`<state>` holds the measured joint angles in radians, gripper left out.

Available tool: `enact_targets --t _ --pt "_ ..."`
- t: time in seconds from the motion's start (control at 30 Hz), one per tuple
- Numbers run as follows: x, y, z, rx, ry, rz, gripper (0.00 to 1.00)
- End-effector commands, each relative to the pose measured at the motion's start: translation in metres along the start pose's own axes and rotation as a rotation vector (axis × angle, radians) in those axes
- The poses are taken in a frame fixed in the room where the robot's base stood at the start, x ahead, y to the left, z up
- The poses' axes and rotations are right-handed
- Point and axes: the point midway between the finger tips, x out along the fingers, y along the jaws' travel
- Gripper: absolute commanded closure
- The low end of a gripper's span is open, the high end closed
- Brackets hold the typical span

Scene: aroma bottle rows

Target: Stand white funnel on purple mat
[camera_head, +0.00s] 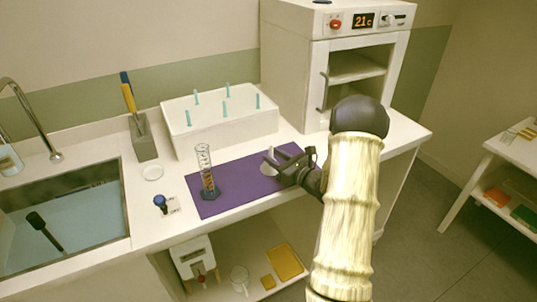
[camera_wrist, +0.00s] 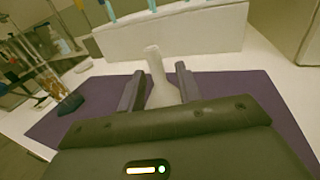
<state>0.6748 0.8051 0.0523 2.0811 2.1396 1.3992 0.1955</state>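The white funnel (camera_wrist: 156,70) shows in the wrist view with its narrow stem up, widening downward between the two fingers of my gripper (camera_wrist: 160,87). Its lower part is hidden behind the gripper body. In the head view the funnel (camera_head: 268,170) is a small pale shape at the tips of my gripper (camera_head: 284,160), over the right part of the purple mat (camera_head: 238,174). The fingers stand apart, one on each side of the funnel. I cannot tell whether they press on it, or whether its rim touches the mat.
A glass cylinder (camera_head: 206,170) with a dark foot stands on the mat's left part. A white pegged tray (camera_head: 220,118) is behind the mat, and a white oven-like cabinet (camera_head: 338,68) is at the back right. A blue-topped item (camera_head: 160,203) and the sink (camera_head: 65,215) are left.

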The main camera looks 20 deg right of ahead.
Motion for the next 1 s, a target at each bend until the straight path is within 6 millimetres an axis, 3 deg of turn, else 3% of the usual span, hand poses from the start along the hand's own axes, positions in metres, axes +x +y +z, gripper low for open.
enact_targets --t 0.2,0.43,1.0 --pt "-0.045 0.0 -0.001 0.0 0.002 -0.002 0.65" --pt "-0.078 0.0 -0.001 0.0 0.0 0.0 0.65" --pt "-0.084 0.0 0.0 -0.001 0.0 0.0 0.65"
